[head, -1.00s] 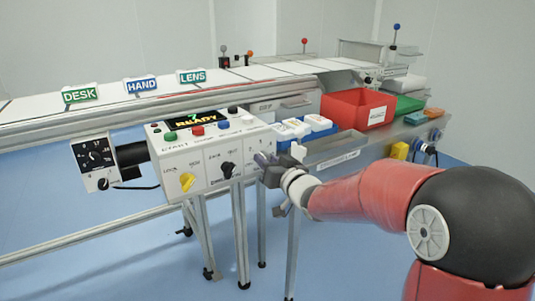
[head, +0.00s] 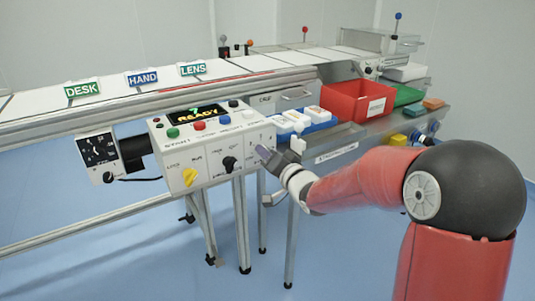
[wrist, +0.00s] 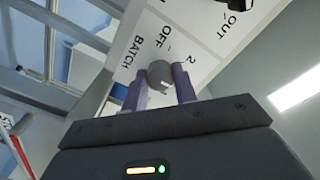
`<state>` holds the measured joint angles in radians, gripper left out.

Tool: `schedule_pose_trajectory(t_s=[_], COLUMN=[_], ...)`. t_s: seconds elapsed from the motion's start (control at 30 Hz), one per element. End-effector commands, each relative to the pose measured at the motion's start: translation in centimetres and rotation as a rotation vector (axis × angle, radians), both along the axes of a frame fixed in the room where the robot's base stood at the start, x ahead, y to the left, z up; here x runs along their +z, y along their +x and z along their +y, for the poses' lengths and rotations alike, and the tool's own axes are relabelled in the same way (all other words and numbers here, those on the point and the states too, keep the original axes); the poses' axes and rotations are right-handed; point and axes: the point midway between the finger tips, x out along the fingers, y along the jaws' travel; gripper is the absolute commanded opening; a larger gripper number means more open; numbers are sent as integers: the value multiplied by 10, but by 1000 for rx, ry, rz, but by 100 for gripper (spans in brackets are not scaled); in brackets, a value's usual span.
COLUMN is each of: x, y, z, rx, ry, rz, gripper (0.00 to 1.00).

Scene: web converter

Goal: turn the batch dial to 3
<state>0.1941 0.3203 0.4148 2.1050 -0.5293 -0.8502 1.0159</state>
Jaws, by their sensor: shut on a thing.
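In the wrist view the batch dial (wrist: 160,74) is a dark round knob on a white panel face, beside the printed words BATCH and OFF and a figure 2. My gripper (wrist: 160,90) has its two purple fingers on either side of the knob and is shut on it. The pointer's setting is hard to read; a small white mark shows on the knob. In the head view my gripper (head: 262,152) is at the right end of the white control box (head: 205,165), and its fingers hide the dial there.
A black selector (head: 229,163) and a yellow selector (head: 190,176) sit left of my gripper on the box. A grey tray (head: 335,148), a blue tray with white pieces (head: 296,121) and a red bin (head: 358,100) are close on the right.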

Motion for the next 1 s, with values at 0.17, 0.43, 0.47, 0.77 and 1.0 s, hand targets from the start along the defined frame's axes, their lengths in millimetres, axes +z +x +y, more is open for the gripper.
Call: schedule_pose_trajectory(t_s=[0.17,0.43,0.47,0.77,1.0], x=[-2,-1,-1,0,-1], y=[0,0,0,-1,-24], z=[0,0,0,0,-17], rx=[0,-1,-1,-1,-4], ry=[1,0,0,0,-1], rz=[4,3,3,1,0], gripper=[5,42,46,50,50])
